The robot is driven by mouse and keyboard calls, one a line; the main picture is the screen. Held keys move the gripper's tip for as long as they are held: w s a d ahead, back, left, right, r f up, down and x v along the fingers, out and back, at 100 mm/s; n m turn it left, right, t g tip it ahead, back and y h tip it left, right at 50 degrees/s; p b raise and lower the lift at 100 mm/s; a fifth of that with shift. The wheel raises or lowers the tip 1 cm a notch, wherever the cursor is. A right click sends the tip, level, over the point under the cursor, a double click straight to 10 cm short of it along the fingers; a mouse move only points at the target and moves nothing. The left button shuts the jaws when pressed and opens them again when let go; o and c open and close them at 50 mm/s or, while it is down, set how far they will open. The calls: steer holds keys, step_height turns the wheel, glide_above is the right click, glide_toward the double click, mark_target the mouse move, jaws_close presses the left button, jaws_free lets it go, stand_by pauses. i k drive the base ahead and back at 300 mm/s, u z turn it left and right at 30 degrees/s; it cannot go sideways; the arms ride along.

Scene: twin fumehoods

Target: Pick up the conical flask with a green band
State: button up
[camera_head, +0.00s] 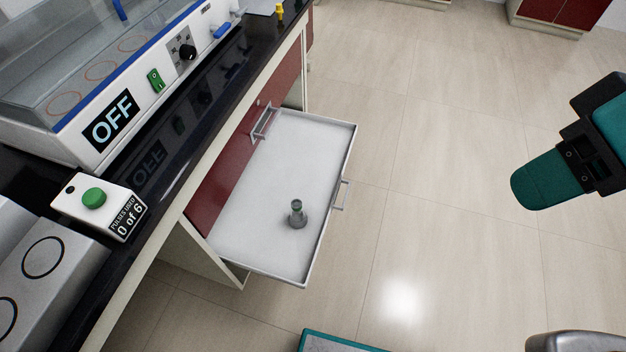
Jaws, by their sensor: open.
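The conical flask (297,217) stands upright in an open white drawer (265,180), towards its near end. Part of my arm, in teal and black, shows at the right edge of the view, over the floor and well apart from the drawer. My gripper's fingertips cannot be made out.
The drawer sticks out from a red-fronted cabinet (225,165) under a black worktop (185,130). On the worktop are a fumehood panel marked OFF (112,122) and a white box with a green button (95,199). The floor (440,180) right of the drawer is clear.

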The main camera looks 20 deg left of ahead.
mark_target(297, 218)
steer(key=u, duration=2.2)
steer(key=k, duration=0.7)
steer(key=z, duration=2.25)
steer(key=i, duration=2.25)
steer(key=u, duration=0.1)
